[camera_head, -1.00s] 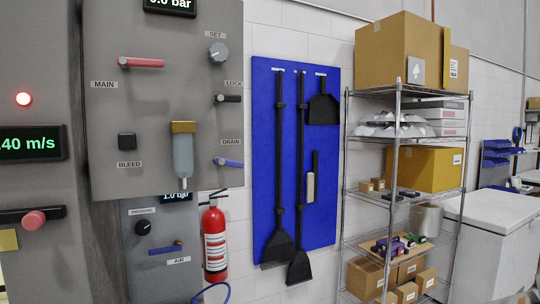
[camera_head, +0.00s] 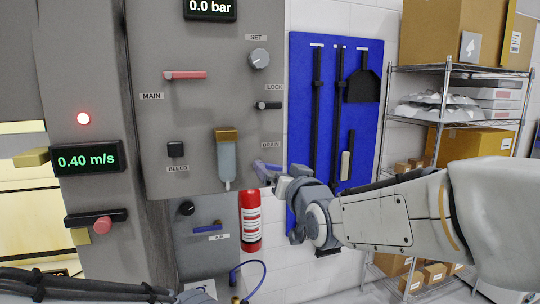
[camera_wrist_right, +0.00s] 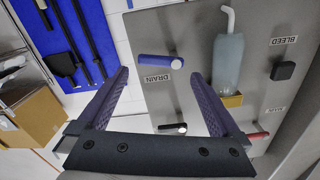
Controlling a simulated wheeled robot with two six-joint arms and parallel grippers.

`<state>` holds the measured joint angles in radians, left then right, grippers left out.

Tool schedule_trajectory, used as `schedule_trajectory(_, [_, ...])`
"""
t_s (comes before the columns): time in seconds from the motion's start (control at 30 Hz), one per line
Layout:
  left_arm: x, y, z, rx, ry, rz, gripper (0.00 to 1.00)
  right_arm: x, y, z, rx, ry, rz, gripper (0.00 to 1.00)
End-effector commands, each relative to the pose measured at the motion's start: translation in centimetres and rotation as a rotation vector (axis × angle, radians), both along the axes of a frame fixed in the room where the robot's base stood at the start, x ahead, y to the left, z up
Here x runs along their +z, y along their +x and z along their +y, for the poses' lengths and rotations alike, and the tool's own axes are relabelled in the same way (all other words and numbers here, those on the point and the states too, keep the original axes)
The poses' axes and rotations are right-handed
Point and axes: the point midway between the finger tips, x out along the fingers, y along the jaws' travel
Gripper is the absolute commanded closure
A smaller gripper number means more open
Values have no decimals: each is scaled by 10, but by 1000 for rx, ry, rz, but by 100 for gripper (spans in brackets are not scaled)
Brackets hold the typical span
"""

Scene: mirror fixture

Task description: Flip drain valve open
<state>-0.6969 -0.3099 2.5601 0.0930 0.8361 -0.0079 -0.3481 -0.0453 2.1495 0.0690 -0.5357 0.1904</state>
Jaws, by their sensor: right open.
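The drain valve's blue handle (camera_wrist_right: 155,62) lies sideways on the grey panel (camera_head: 205,100), beside its DRAIN label, in the right wrist view. In the head view my right gripper (camera_head: 265,168) is at the panel's lower right, just below the DRAIN label (camera_head: 271,145), and largely covers the handle. In the wrist view its two purple fingers are spread, with the handle between and just beyond their tips. The gripper is open and holds nothing. Whether a finger touches the handle cannot be told. Part of my left arm shows at the bottom left; its gripper does not show.
The black LOCK handle (camera_head: 268,105) is above the drain valve. A clear filter bowl (camera_head: 227,160) hangs left of it. A red fire extinguisher (camera_head: 250,222) is below. A blue tool board (camera_head: 322,70) and a wire shelf (camera_head: 450,68) stand to the right.

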Motion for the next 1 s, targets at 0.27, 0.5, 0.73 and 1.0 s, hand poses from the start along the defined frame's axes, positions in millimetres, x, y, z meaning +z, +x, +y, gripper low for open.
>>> schedule_trajectory(0.27, [30,0,0,3,0,0,100,3,40,13,1,-2,2,0])
schedule_trajectory(0.5, [35,0,0,4,0,0,100,0,52,17,1,-1,2,0])
schedule_trajectory(0.73, [34,0,0,4,0,0,100,-1,52,18,1,0,1,0])
schedule_trajectory(1.0, [33,0,0,4,0,0,100,-1,52,18,1,-5,-1,72])
